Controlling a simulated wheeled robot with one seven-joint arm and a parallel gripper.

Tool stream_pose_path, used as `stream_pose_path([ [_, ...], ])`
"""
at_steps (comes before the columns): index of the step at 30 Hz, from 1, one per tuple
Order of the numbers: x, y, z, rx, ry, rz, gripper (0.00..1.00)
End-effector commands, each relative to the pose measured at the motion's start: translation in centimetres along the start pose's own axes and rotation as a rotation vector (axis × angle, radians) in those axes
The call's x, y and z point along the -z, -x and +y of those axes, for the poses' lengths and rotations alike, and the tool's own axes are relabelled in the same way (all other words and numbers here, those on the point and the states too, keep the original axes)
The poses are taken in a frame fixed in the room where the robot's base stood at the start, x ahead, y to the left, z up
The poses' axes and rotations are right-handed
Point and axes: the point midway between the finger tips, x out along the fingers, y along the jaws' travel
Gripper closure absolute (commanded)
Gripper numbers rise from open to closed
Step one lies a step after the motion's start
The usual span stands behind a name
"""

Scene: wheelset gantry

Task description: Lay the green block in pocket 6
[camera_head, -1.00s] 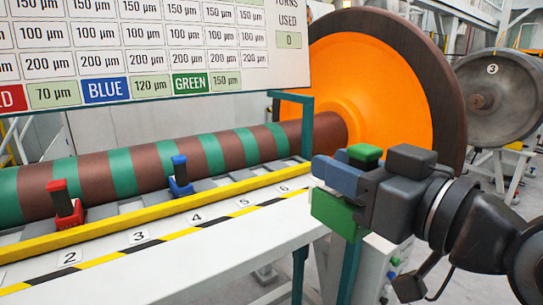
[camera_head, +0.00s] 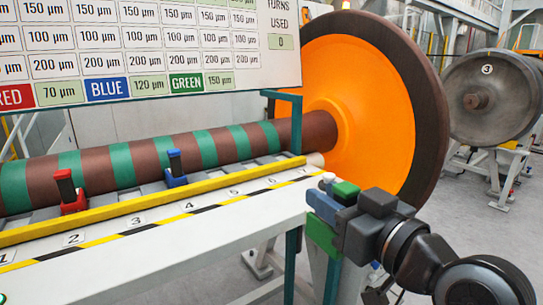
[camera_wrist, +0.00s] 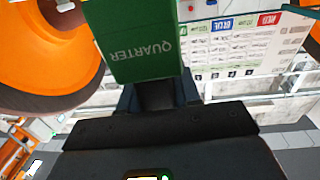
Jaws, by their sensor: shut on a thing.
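My gripper (camera_head: 324,208) is shut on the green block (camera_head: 321,236), just right of the rack's right end and in front of the orange wheel. Green shows above and below the jaws. In the wrist view the green block (camera_wrist: 135,40) fills the top centre, with "QUARTER" written on its face, upside down. The label 6 (camera_head: 272,180) is on the rack's front edge, left of my gripper. Pocket 6 itself is mostly hidden behind the yellow rail. A red block (camera_head: 68,190) stands behind label 2 and a blue block (camera_head: 176,168) behind label 4.
A yellow rail (camera_head: 140,203) runs along the rack's front. The green-and-brown striped axle (camera_head: 120,166) lies behind it, joined to the orange wheel (camera_head: 360,110). A teal post (camera_head: 296,125) stands near the right end. A chart board (camera_head: 150,50) hangs above. Grey floor is clear at right.

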Motion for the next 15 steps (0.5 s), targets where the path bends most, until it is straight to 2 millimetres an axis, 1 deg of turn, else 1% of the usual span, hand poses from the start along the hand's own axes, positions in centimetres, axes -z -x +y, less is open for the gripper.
stream_pose_path([
  [1, -1.4, -0.4, 0.3, -0.011, -0.002, -0.006, 1.00],
  [2, -2.2, -0.7, 0.5, -0.020, -0.002, -0.007, 1.00],
  [5, -5.5, -1.4, 1.3, -0.057, -0.002, -0.009, 1.00],
  [8, -10.0, -1.8, 2.2, -0.108, -0.002, -0.012, 1.00],
  [9, -11.9, -1.8, 2.7, -0.131, -0.001, -0.013, 1.00],
  [10, -13.4, -1.7, 2.9, -0.149, -0.001, -0.014, 1.00],
  [11, -14.9, -1.6, 3.2, -0.167, -0.001, -0.014, 1.00],
  [12, -16.8, -1.3, 3.5, -0.191, -0.001, -0.013, 1.00],
  [14, -19.8, -0.7, 4.0, -0.228, -0.001, -0.014, 1.00],
  [15, -21.8, -0.1, 4.3, -0.252, 0.001, -0.014, 1.00],
])
